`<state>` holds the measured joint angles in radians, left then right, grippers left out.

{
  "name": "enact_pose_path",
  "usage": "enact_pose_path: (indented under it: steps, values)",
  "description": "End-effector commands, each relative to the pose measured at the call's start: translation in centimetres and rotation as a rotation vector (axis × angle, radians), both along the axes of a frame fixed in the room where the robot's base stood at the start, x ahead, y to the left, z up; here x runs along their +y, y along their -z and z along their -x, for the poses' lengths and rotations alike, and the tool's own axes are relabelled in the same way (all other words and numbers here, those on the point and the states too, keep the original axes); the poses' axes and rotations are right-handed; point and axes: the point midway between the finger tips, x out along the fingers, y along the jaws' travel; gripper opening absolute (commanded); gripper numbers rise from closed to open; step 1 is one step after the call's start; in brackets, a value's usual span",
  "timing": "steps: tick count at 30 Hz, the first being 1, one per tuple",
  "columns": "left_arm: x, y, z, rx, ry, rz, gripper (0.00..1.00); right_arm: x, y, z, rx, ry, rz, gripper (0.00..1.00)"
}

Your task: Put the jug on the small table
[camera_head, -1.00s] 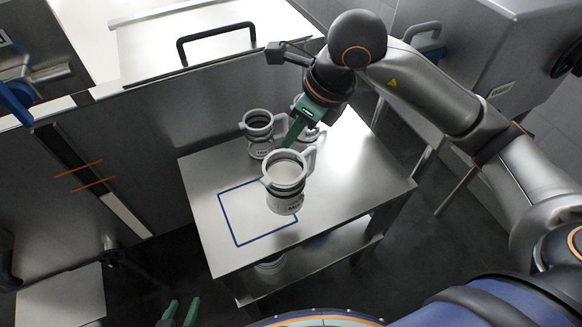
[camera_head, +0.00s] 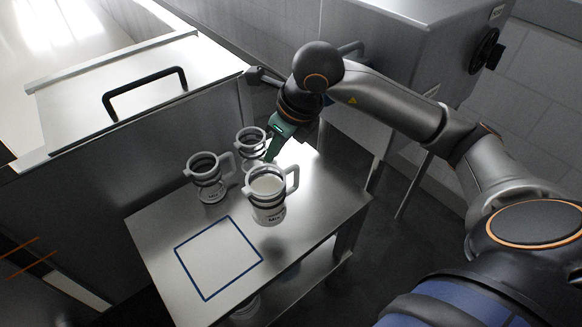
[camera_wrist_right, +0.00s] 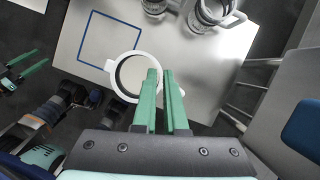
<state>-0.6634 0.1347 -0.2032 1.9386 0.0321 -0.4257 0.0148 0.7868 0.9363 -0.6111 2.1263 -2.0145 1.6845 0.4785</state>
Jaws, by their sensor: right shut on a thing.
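A white jug with dark bands and a pale filling (camera_head: 268,208) is at my right gripper (camera_head: 270,158), over the small steel table (camera_head: 320,195). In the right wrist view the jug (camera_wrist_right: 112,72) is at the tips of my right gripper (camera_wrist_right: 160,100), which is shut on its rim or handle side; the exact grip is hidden. The jug is upright, near the corner of the blue square outline (camera_head: 205,294). I cannot tell whether its base touches the tabletop. My left gripper shows only in the right wrist view (camera_wrist_right: 20,74), with its fingers apart and empty.
Two similar jugs, one (camera_head: 208,180) left of the held jug and one (camera_head: 250,140) behind it, stand on the table. A steel vat with a black handle (camera_head: 145,92) is at the back left. A grey machine (camera_head: 410,50) is behind right. The area inside the blue outline is clear.

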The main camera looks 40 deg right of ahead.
Motion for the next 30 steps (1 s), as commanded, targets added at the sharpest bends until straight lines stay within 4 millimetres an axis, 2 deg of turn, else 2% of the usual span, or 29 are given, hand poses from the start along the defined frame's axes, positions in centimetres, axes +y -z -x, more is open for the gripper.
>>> enact_pose_path:
  steps: [1, 6, 17, 24, 30]
  values:
    - [0.0, 0.2, 0.1, 0.001, -0.001, -0.001, 0.50, -0.8, 1.1, 0.0, 0.005, 0.004, -0.001, 0.00]
    - [0.1, 0.4, 0.2, 0.007, 0.000, -0.001, 0.50, -2.7, 3.5, -0.3, 0.002, 0.001, -0.001, 0.00]
    - [0.0, 0.6, 0.3, 0.012, 0.000, -0.002, 0.50, -4.8, 5.9, -0.6, 0.000, 0.002, -0.001, 0.00]
    - [0.0, 0.7, 0.3, 0.013, 0.002, -0.001, 0.50, -4.5, 8.5, -0.6, -0.001, -0.002, -0.004, 0.00]
    - [-0.1, 0.5, 0.2, 0.010, 0.003, 0.001, 0.50, -4.5, 8.7, -0.6, -0.003, -0.002, -0.003, 0.00]
